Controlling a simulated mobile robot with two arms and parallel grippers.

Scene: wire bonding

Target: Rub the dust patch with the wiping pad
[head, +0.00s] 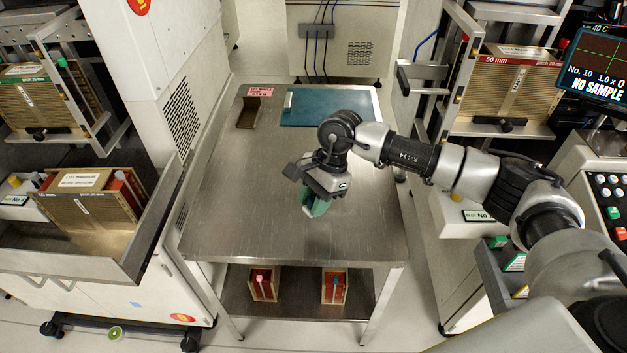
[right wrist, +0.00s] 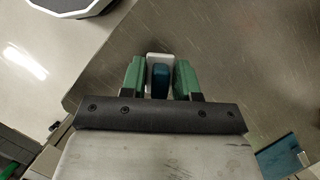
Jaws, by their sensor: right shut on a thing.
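My right gripper (head: 315,205) is over the front middle part of the steel table (head: 230,190). In the right wrist view its two green fingers (right wrist: 158,82) are shut on the wiping pad (right wrist: 160,80), which shows a blue grip and a pale base. In the head view the pad is mostly hidden by the gripper. I cannot tell whether the pad touches the table top. I cannot make out a dust patch on the table in either view. My left gripper is not in view.
Two small boxes (head: 263,284) (head: 334,287) stand on the lower shelf. The table's left and front are clear.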

